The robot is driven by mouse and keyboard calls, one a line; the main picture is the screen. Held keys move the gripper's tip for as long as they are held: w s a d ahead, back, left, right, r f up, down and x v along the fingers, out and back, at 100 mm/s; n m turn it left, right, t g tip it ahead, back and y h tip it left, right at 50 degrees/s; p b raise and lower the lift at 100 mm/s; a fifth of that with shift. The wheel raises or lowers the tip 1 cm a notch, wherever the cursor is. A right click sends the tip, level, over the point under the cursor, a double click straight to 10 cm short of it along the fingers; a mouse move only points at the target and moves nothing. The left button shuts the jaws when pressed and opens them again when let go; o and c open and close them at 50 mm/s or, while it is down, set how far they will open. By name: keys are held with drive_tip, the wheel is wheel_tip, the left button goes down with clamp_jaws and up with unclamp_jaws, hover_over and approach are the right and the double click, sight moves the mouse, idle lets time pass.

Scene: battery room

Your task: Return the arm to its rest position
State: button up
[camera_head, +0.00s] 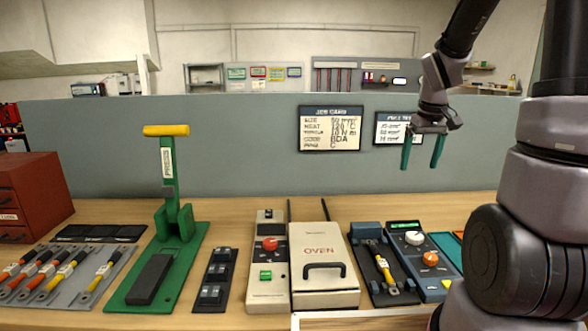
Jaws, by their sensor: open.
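My gripper (424,152) hangs at the upper right, its two teal fingers pointing down and apart. It is open with nothing between the fingers. It is well above the bench, in front of the grey back panel and beside the small fuel-test style card (397,129), whose right part it covers. My arm runs up from the gripper and out of the top of the picture, and thick arm links fill the right side.
On the wooden bench (240,212) stand a green press (172,207) with a yellow handle, a box marked OVEN (319,250), a control box (268,281) with a red knob, and a blue device (425,262). A job card (330,129) hangs behind.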

drive_tip(key=s+a+r+m+t+y, duration=0.1)
drive_tip(key=s+a+r+m+t, duration=0.1)
drive_tip(key=s+a+r, duration=0.2)
drive_tip(key=s+a+r+m+t+y, duration=0.1)
drive_tip(key=s+a+r+m+t, duration=0.1)
drive_tip(key=s+r, duration=0.9)
drive_tip(key=s+a+m, duration=0.1)
drive_tip(key=a, duration=0.1)
drive_tip(key=shift+s+a+r+t, duration=0.25)
drive_tip(key=shift+s+a+t, duration=0.05)
drive_tip(key=shift+a+t, duration=0.1)
idle(0.6)
